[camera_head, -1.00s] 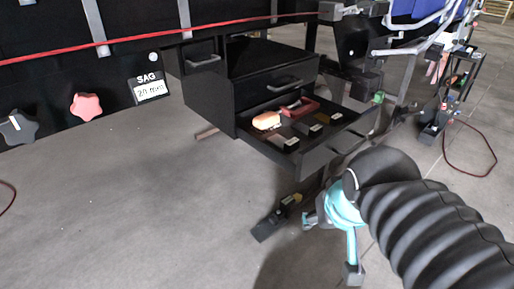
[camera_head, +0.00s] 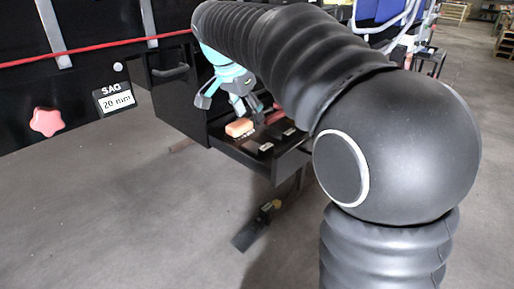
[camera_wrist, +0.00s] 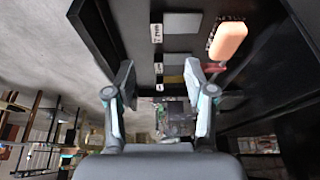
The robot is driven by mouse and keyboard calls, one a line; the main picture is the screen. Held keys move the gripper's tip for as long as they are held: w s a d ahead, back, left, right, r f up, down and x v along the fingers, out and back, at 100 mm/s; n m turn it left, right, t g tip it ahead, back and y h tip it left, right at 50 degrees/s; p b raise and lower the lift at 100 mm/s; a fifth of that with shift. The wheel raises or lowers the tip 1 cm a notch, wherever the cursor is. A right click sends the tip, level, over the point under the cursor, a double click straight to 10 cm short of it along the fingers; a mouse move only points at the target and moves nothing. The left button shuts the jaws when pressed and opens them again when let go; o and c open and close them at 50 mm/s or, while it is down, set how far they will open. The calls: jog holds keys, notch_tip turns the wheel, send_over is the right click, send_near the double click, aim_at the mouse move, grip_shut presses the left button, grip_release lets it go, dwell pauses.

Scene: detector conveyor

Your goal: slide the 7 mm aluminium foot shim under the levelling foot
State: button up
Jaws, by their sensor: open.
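My gripper (camera_head: 224,108) is open and empty above the open drawer, left of and above the brush. In the wrist view my gripper (camera_wrist: 160,82) has its fingers spread, with small labelled plates lying beyond and between them. A flat grey plate (camera_wrist: 183,25) lies in the drawer beside a white label that seems to read 7 mm, so it appears to be the 7 mm shim. It is apart from the fingers. I cannot pick out that shim in the head view, where my arm hides part of the drawer. I cannot clearly identify the levelling foot.
Another grey plate (camera_wrist: 178,58) lies closer to the fingers. A brush (camera_head: 239,128) with a pale orange back and a red item (camera_wrist: 215,68) share the drawer (camera_head: 240,157). A dark flat piece (camera_head: 247,237) lies on the floor below. Open floor extends left.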

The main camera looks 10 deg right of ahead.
send_over(266, 147)
jog(key=s+a, duration=0.1)
jog(key=a, duration=0.2)
notch_tip(266, 147, down, 8)
jog(key=shift+d+r+b, duration=0.1)
jog(key=shift+d+b, duration=0.05)
jog(key=shift+b, duration=0.15)
jog(key=shift+d+x, duration=0.2)
jog(key=shift+x, duration=1.15)
jog(key=shift+d+x, duration=0.2)
jog(key=shift+x, duration=1.15)
jog(key=shift+s+r, duration=0.1)
jog(key=shift+s, duration=0.1)
grip_shut()
